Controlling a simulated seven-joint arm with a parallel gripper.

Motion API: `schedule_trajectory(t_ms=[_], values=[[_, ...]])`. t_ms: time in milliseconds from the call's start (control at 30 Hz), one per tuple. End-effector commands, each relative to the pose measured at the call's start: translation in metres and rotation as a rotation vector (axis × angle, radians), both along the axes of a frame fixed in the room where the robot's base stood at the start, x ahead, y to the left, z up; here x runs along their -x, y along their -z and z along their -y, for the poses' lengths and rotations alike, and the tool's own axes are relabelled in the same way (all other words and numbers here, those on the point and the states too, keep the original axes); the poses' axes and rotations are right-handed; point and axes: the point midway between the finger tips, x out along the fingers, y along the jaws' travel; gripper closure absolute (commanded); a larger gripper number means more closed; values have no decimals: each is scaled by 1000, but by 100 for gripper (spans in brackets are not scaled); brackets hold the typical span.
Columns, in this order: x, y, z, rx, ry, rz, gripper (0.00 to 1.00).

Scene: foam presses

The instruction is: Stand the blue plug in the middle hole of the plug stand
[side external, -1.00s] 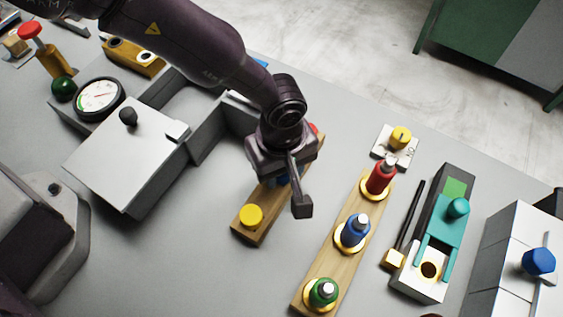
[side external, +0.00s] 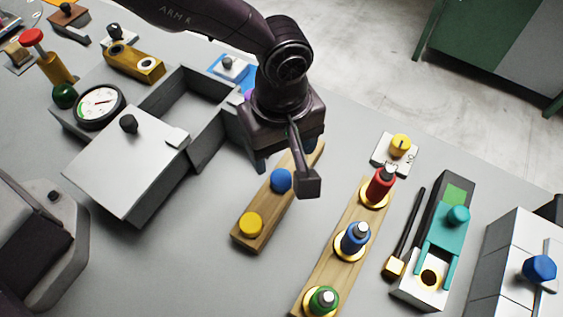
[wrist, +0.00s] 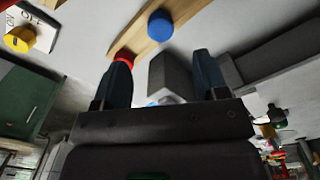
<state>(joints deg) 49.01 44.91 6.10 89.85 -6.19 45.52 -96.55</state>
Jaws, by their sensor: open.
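The blue plug (side external: 281,181) stands in the wooden plug stand (side external: 266,207), in the middle place. A yellow plug (side external: 251,224) is at the near end. A red plug (wrist: 124,59) at the far end shows partly behind a finger in the wrist view and is hidden in the side view. My gripper (side external: 285,157) is open and empty above the far part of the stand, apart from the blue plug. In the wrist view the blue plug (wrist: 160,25) lies beyond the spread fingers (wrist: 162,68). The plug's lower part and the hole are hidden.
To the right, a wooden board (side external: 332,264) carries red, blue and green posts in brass rings. A grey open box (side external: 190,98) with a lid-like plate (side external: 120,165) is at left. A yellow knob (side external: 400,146) and a teal slider (side external: 443,232) are further right.

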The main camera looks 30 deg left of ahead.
Motion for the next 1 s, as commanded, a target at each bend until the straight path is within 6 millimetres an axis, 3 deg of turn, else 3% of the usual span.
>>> schedule_trajectory(t_ms=[100, 300, 867, 1000], values=[[0, -22, 0, 2, 0, 2, 33], [0, -40, 0, 1, -1, 1, 33], [0, -41, 0, 0, 3, 0, 33], [0, -41, 0, -1, 94, 0, 33]])
